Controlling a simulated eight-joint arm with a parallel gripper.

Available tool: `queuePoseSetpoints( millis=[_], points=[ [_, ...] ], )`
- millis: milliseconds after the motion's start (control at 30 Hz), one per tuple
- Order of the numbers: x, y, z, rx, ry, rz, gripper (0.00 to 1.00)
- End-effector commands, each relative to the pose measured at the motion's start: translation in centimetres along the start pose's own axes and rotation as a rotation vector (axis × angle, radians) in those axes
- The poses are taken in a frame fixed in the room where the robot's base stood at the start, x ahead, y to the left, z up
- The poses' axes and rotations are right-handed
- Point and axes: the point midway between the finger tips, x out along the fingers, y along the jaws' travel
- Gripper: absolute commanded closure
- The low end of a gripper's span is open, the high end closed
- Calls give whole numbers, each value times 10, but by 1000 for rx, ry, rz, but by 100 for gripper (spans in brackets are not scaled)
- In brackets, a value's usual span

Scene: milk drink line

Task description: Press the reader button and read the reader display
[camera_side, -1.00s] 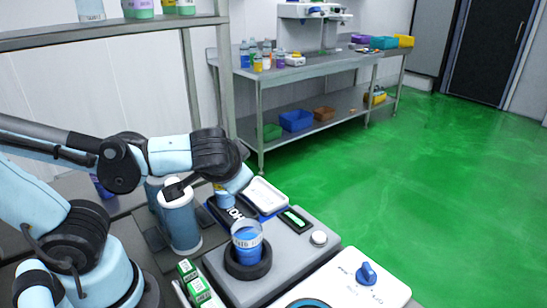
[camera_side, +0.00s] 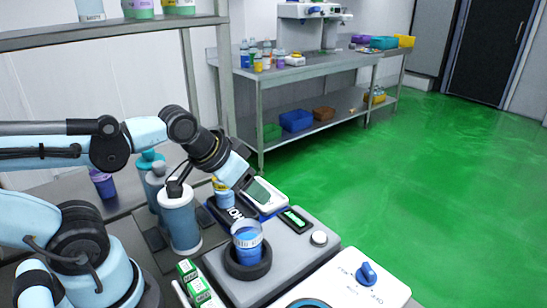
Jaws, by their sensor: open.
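A grey unit (camera_side: 290,258) stands at the bench front, with a lit green display (camera_side: 295,218) and a round pale button (camera_side: 319,238) on its top. The display is too small to read. A white device with a grey-green screen (camera_side: 262,194) lies behind it on a blue base. I cannot tell which of the two is the reader. My gripper (camera_side: 246,182) points down and right beside the white device, to the left of the display and away from the round button. It looks empty, and its fingers are only partly clear. I cannot tell whether it touches the white device.
A labelled blue beaker (camera_side: 247,243) sits in a black ring on the grey unit. A tall blue-grey canister (camera_side: 179,218) stands to its left. Green-and-white boxes (camera_side: 192,281) and a white unit with a blue knob (camera_side: 366,273) are in front. A side bench (camera_side: 300,74) stands behind.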

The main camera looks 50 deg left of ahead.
Motion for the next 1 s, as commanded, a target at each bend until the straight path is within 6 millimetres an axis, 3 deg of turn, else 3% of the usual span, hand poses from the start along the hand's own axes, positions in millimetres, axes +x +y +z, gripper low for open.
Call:
queuePoseSetpoints(
  millis=[67, 433, 1000],
  points=[
    [0, 0, 0, 0, -1, 0, 45],
    [0, 0, 0, 0, -1, -1, 100],
    [0, 0, 0, 0, -1, -1, 100]
  ],
)
